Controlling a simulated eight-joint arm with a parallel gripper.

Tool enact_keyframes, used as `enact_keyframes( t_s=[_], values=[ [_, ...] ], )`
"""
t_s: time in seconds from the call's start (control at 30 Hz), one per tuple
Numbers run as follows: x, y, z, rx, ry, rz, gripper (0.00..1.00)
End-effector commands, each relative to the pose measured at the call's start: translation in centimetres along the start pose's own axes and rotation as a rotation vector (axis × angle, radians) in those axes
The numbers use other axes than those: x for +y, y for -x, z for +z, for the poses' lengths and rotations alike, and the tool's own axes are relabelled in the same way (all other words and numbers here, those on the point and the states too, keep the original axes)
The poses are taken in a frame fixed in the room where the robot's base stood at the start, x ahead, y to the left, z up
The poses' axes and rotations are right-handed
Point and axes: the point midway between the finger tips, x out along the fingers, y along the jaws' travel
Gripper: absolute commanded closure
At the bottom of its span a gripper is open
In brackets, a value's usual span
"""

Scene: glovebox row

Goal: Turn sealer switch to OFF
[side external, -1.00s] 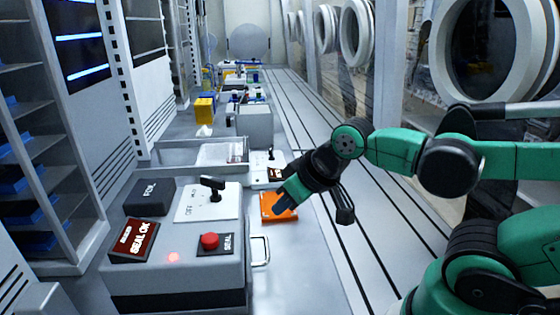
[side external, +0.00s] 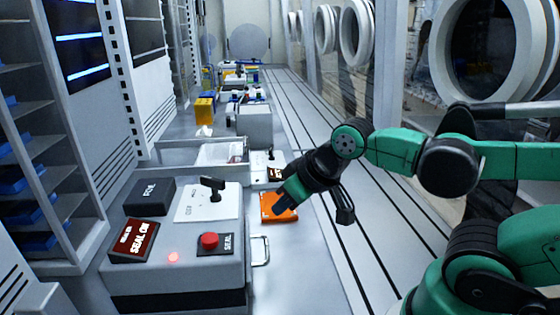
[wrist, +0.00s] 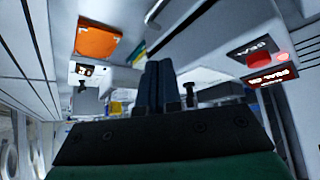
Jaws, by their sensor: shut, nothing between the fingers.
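The sealer (side external: 175,280) is a grey box at the front left in the side view. Its switch is a black lever (side external: 213,184) with a bar-shaped knob, on a white plate (side external: 207,208) whose small lettering I cannot read. My gripper (side external: 280,208) is shut and empty, to the right of the lever and apart from it, in front of an orange pad (side external: 270,200). In the wrist view my shut fingers (wrist: 160,70) point forward; a dark lever (wrist: 189,93), apparently the switch, shows just right of them.
A red button (side external: 209,240), a glowing red lamp (side external: 173,257) and a red display (side external: 134,240) are on the sealer. A black box (side external: 150,195) stands behind the display. A metal handle (side external: 261,250) sticks out at the right side. A smaller lever box (side external: 268,165) stands farther back.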

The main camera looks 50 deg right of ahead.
Motion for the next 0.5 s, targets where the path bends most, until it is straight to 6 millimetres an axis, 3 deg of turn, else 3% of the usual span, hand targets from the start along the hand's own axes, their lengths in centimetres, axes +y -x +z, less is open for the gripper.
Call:
enact_keyframes(
  t_s=[0.3, 0.47, 0.5],
  values=[
    [0.0, 0.0, 0.0, 0.0, 0.0, 0.0, 1.0],
    [-0.1, 0.2, -0.8, -0.012, 0.012, -0.006, 0.57],
    [-0.2, 0.4, -1.5, -0.022, 0.021, -0.011, 0.53]
  ],
)
